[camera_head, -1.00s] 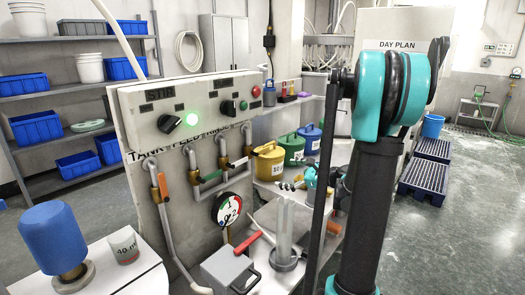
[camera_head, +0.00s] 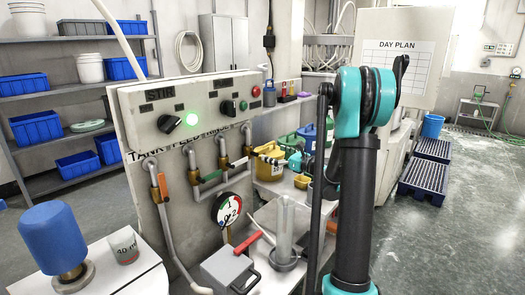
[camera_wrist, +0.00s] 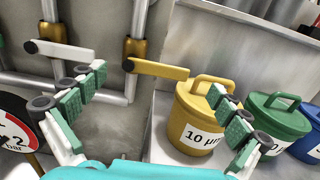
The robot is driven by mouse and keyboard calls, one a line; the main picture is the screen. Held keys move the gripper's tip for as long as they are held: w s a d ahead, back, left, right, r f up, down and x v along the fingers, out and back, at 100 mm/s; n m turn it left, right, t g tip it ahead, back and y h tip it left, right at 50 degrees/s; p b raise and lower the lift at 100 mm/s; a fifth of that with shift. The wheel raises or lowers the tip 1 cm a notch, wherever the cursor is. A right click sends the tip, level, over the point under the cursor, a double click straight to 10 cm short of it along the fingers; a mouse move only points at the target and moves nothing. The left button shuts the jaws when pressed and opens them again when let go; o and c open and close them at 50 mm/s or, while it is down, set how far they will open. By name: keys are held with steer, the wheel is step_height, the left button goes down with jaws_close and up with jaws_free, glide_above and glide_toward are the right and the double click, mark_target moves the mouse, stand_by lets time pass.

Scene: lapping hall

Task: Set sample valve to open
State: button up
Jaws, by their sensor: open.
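Several valves with coloured levers sit on the panel's pipes; no readable label shows which is the sample valve. In the wrist view a white lever (camera_wrist: 62,50) and a yellow lever (camera_wrist: 156,69) both lie roughly level. Whether any finger touches a lever cannot be told.
A yellow lidded bucket (camera_wrist: 196,115) marked 10 µm and a green bucket (camera_wrist: 276,125) stand behind the right finger. A pressure gauge (camera_head: 227,209) is on the panel's front. A clear cylinder (camera_head: 286,228) and grey box (camera_head: 229,269) stand below. Open floor (camera_head: 455,245) lies right.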

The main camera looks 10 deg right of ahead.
mark_target(262, 151)
steer(key=x, duration=0.6)
steer(key=shift+w, duration=0.1)
steer(key=c, duration=1.7)
